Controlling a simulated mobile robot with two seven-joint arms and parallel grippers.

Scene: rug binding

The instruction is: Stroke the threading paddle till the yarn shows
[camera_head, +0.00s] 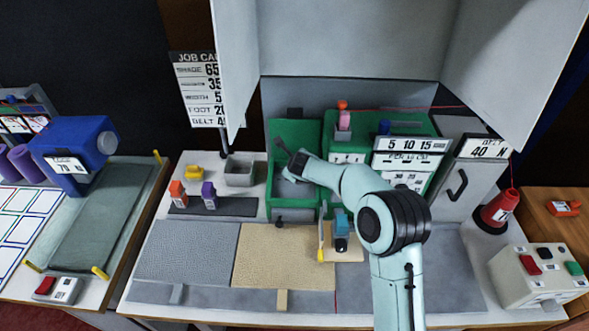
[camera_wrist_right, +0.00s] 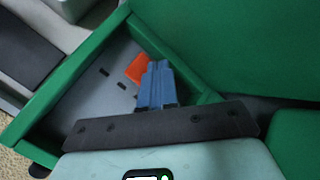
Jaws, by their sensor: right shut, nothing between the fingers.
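A small orange piece (camera_wrist_right: 137,68), which looks like the threading paddle, sits over the grey floor inside the green machine's open bay (camera_wrist_right: 95,88) in the right wrist view. My right gripper (camera_wrist_right: 158,68) has its blue fingers shut and empty, right beside the orange piece; I cannot tell whether they touch. In the head view my right arm reaches left into the green machine (camera_head: 280,205) and hides the orange piece. No yarn shows beside the paddle. A red yarn cone (camera_head: 497,209) stands at the right with its thread running up. My left gripper is not in view.
Green walls stand close around my right gripper. A grey bin (camera_head: 239,170) and orange, yellow and purple tools lie left of the machine. Grey and tan mats (camera_head: 186,250) cover the front of the table. A button box (camera_head: 538,274) stands at the right.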

